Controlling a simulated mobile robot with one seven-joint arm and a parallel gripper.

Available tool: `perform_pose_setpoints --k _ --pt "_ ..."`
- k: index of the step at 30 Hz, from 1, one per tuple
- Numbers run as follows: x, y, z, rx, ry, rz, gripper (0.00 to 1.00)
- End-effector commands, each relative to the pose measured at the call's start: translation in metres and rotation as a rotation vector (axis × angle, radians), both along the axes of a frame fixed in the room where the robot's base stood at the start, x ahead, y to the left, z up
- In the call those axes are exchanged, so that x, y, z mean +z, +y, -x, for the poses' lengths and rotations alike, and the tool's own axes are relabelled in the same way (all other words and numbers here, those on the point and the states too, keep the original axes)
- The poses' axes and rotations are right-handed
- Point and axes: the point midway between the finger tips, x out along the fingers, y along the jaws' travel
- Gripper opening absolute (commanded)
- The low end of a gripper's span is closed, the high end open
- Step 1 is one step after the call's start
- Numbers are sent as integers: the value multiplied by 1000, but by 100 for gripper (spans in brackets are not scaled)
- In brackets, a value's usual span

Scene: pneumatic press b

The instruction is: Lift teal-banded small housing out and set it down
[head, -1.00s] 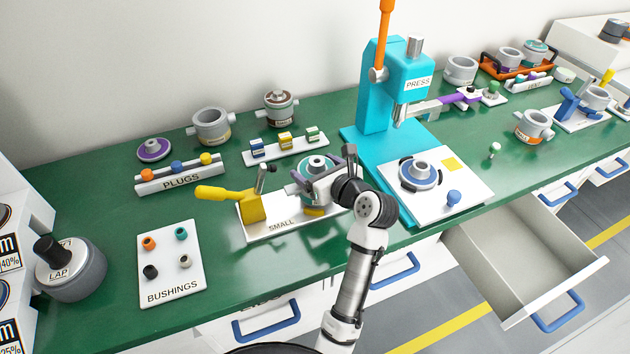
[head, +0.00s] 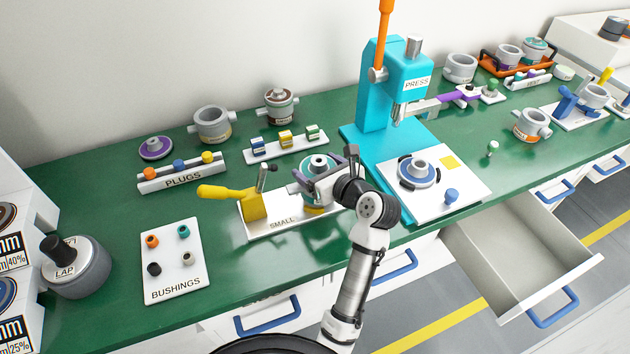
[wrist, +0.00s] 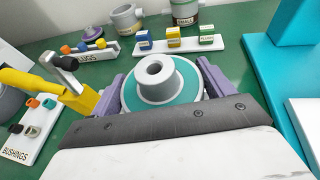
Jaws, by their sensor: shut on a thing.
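The teal-banded small housing (head: 318,164) sits at the white SMALL fixture plate (head: 262,229), and its grey centre hub and teal ring also show in the wrist view (wrist: 158,84). My gripper (head: 322,178) is shut on it, with one purple-grey finger on each side in the wrist view (wrist: 160,92). The housing looks upright. Its lower part is hidden by my gripper and wrist, so I cannot tell whether it touches the fixture. The yellow toggle clamp (head: 250,205) stands just left of the housing, its dark arm raised and clear of it.
The teal press (head: 372,120) stands close on the right, with its white plate (head: 462,185) in front. The PLUGS rack (head: 180,176), a block rack (head: 285,148) and the BUSHINGS board (head: 172,280) lie behind and left. Green bench is bare between the BUSHINGS board and the fixture. An open drawer (head: 520,255) is front right.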

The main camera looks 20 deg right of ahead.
Motion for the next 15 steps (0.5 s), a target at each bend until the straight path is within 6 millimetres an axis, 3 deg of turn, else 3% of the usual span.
perform_pose_setpoints --k 15 --pt "4 -2 41 -3 -2 -1 40"
